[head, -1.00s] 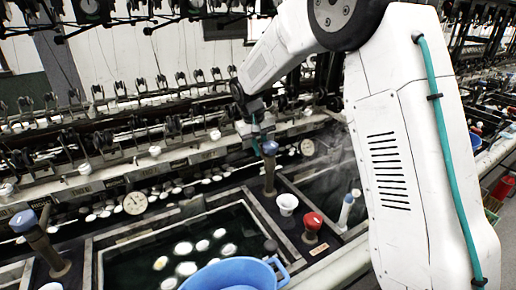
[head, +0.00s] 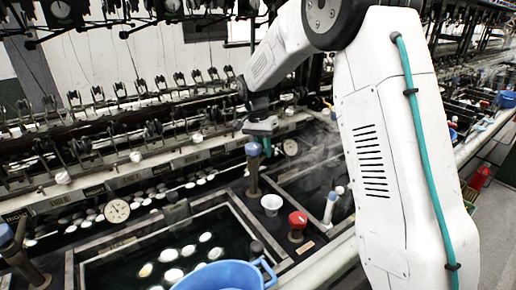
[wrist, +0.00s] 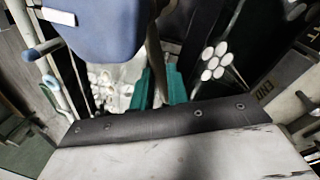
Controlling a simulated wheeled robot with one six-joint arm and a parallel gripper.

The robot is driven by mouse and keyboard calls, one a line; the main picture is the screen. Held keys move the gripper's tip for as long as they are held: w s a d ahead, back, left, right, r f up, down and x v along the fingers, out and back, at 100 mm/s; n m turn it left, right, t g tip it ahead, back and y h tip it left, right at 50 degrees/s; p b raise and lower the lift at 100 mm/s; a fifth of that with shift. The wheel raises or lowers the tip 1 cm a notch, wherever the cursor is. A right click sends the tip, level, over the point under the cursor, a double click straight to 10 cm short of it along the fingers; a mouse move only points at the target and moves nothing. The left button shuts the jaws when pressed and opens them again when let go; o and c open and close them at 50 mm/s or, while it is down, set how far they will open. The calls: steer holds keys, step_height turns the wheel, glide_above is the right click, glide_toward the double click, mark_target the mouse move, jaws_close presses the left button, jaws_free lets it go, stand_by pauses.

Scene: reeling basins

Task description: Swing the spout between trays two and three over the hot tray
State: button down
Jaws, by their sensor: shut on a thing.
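The spout (head: 253,183) is a dark upright post with a blue cap, standing on the divider between two dark water trays. My gripper (head: 264,138) is beside the blue cap, with its teal fingers pointing down. In the wrist view my gripper (wrist: 158,92) is shut on a thin greyish part between its teal fingers, which looks like part of the spout. The large blue cap (wrist: 100,28) fills the upper left there. The right tray (head: 318,232) has steam above it, like the hot tray. The spout's outlet is hidden.
The left tray (head: 76,268) holds several white cocoons. A white cup (head: 271,203), a red-capped knob (head: 298,222) and a blue-topped white bottle (head: 331,207) stand near the divider. A blue basin (head: 225,275) is in front. Another blue-capped post (head: 20,255) stands at left.

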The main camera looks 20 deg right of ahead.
steer(key=shift+s+d+m+y, duration=0.2)
steer(key=shift+s+m, duration=0.25)
steer(key=shift+m, duration=0.4)
steer(key=shift+s+d+m+y, duration=0.1)
steer(key=shift+s+d+m, duration=0.3)
steer(key=shift+m, duration=0.5)
steer(key=shift+s+d+m+y, duration=0.15)
steer(key=shift+s+m, duration=0.35)
steer(key=shift+m, duration=0.35)
steer(key=c, duration=1.4)
jaws_free()
steer(key=shift+s, duration=0.1)
steer(key=shift+o, duration=0.2)
steer(key=shift+r, duration=0.15)
step_height(320, 180, up, 7)
steer(key=w, duration=0.1)
steer(key=shift+w+a+r, duration=0.15)
steer(key=shift+w+r, duration=0.05)
steer(key=shift+w, duration=0.05)
